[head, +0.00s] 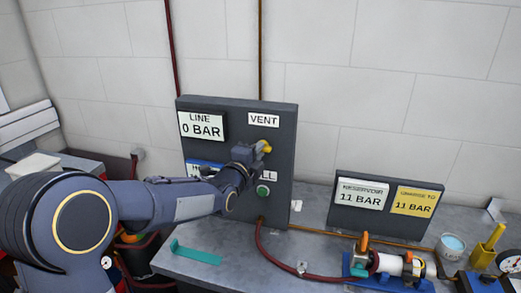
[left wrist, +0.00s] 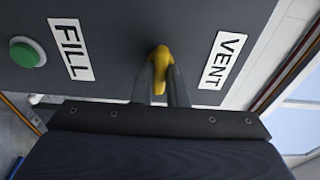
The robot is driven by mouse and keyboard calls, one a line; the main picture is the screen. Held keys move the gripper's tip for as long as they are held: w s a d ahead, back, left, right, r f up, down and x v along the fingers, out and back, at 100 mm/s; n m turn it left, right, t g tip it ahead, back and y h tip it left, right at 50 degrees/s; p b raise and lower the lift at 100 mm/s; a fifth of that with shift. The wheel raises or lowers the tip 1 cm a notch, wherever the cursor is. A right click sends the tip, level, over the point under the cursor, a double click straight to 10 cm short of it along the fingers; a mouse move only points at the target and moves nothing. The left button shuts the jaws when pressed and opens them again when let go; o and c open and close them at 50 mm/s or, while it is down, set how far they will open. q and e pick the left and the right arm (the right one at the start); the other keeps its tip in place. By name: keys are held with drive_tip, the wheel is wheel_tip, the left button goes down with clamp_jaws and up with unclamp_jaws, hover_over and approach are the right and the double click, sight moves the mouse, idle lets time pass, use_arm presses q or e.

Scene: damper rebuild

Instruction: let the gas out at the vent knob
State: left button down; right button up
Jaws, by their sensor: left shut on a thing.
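The yellow vent knob (head: 264,147) sits on the dark upright panel (head: 283,195), below the white VENT label (head: 263,120). My left gripper (head: 257,150) reaches the panel and is shut on the knob. In the left wrist view the yellow knob (left wrist: 160,58) shows between the two fingers of my left gripper (left wrist: 162,80), beside the VENT label (left wrist: 222,60). The line display (head: 201,125) on the panel reads 0 BAR. My right gripper is not in view.
A green FILL button (head: 263,190) sits below the knob; my left arm partly covers its label. A second panel (head: 386,205) at right shows 11 BAR on a white and a yellow plate. A damper (head: 390,263) lies in a blue holder. A teal bracket (head: 196,253) lies on the bench.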

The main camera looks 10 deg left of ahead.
use_arm(q)
drive_tip(key=n+b, duration=0.4)
drive_tip(key=b, duration=0.1)
drive_tip(key=shift+f+n+t, duration=0.15)
drive_tip(key=shift+n+t, duration=0.25)
drive_tip(key=shift+b, duration=0.35)
